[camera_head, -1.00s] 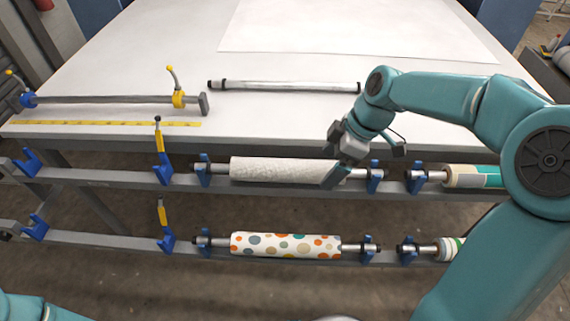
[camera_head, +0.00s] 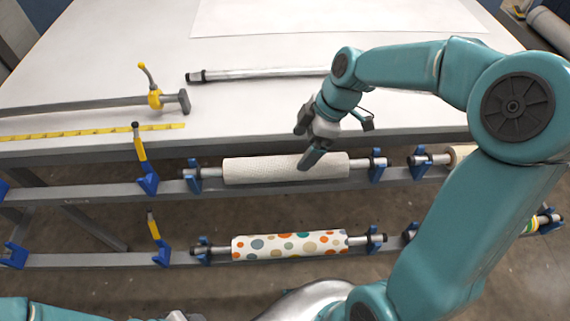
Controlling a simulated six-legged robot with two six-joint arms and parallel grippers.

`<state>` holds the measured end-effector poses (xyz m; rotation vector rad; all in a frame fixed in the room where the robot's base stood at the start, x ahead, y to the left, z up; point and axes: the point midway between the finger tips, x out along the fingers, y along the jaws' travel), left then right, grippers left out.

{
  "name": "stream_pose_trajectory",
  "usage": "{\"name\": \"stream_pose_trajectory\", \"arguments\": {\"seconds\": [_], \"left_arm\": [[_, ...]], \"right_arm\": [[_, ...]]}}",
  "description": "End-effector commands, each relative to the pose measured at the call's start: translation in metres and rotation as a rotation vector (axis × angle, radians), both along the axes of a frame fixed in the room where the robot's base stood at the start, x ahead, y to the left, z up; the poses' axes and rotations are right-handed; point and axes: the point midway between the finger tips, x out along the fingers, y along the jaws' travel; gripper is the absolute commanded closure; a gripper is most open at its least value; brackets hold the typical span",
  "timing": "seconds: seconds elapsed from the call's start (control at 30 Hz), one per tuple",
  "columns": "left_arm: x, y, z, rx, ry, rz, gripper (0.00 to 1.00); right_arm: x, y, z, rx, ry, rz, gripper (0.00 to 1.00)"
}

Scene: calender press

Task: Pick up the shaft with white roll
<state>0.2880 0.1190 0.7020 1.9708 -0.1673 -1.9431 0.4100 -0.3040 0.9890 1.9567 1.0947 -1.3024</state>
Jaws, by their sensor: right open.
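The shaft with the white roll (camera_head: 262,170) lies level on the upper rail at the front of the table. Its metal ends rest in blue holders at the left (camera_head: 193,176) and right (camera_head: 376,165). My right gripper (camera_head: 313,160) is open at the right part of the white roll, with a finger overlapping the roll's upper front in the picture. Whether it touches the roll cannot be told. The far finger is hidden. At the lower left edge, a piece of my left arm shows, but its gripper cannot be made out.
A roll with colored dots (camera_head: 290,245) lies on the lower rail. A bare shaft (camera_head: 260,74) and a grey bar clamp (camera_head: 80,104) lie on the white table (camera_head: 230,115). A yellow measuring strip (camera_head: 90,132) runs along its front edge. Blue holders with yellow levers (camera_head: 140,150) stand left of the rolls.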

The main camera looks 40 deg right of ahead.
Motion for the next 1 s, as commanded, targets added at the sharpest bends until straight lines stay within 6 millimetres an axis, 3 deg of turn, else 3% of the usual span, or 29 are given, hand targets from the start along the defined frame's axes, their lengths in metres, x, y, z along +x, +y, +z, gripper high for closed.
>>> {"name": "stream_pose_trajectory", "arguments": {"seconds": [0.1,0.37,0.6,0.93,0.97,1.0], "left_arm": [[0.0,0.0,0.001,0.0,-0.001,0.0,0.62],[0.0,0.0,0.003,0.0,-0.001,0.0,0.62],[0.0,0.0,0.011,0.0,-0.001,0.0,0.62],[0.0,0.0,0.012,0.0,-0.001,0.0,0.62],[0.0,0.0,0.012,0.0,-0.001,0.0,0.62],[0.0,0.0,0.011,0.0,-0.001,0.0,0.62]], "right_arm": [[0.004,0.009,-0.023,0.001,0.004,0.003,0.04],[0.011,0.018,-0.044,0.0,0.002,0.002,0.04],[0.021,0.031,-0.079,0.002,0.004,0.002,0.04],[0.025,0.033,-0.089,0.0,-0.001,0.0,0.04],[0.025,0.033,-0.089,0.0,-0.001,0.0,0.11],[0.025,0.033,-0.089,0.0,-0.001,0.0,0.24]]}}
